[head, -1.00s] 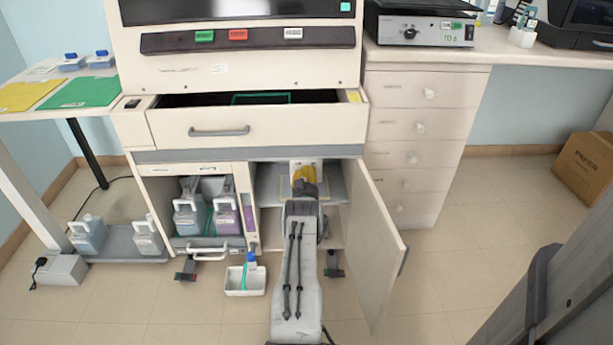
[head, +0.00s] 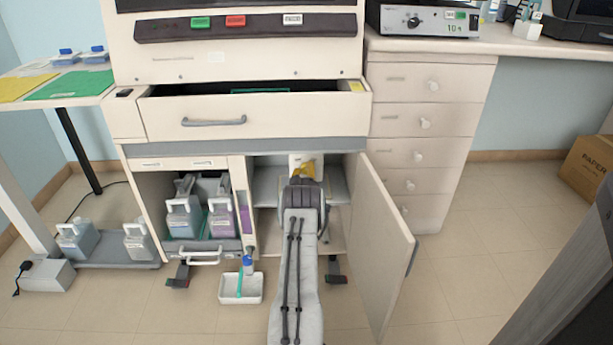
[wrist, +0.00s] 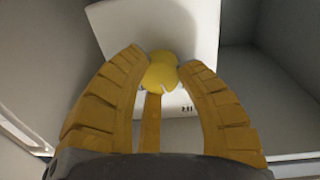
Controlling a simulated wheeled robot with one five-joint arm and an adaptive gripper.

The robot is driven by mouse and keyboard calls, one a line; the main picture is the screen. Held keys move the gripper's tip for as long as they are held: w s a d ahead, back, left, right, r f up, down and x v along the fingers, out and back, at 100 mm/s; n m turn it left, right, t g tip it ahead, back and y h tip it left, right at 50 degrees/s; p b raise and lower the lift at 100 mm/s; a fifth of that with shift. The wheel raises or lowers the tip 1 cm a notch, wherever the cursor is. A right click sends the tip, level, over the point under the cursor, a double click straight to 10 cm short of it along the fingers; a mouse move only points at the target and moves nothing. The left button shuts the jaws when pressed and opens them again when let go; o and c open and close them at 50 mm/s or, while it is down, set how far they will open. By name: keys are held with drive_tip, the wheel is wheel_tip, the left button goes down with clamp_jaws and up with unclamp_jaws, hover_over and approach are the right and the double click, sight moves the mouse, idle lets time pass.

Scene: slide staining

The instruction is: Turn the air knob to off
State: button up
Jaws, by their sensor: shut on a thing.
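The yellow air knob (wrist: 160,72) sits on a white panel (wrist: 205,45) in the wrist view. My gripper (wrist: 163,60) has two ribbed yellow fingers, one on each side of the knob, and is shut on it. A yellow strip (wrist: 151,122) runs down from the knob; I cannot tell whether it belongs to it. In the head view my gripper (head: 303,169) is inside the open right cabinet bay, against the white panel, and my arm hides the knob.
The open cabinet door (head: 385,240) stands to the right of my arm. Bottles (head: 186,215) fill the left bay. A white tray (head: 241,288) lies on the floor at left. The open drawer (head: 215,119) hangs above.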

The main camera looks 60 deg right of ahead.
drive_tip(key=shift+w+a, duration=0.1)
drive_tip(key=shift+w, duration=0.05)
drive_tip(key=o, duration=1.2)
drive_tip(key=v, duration=1.2)
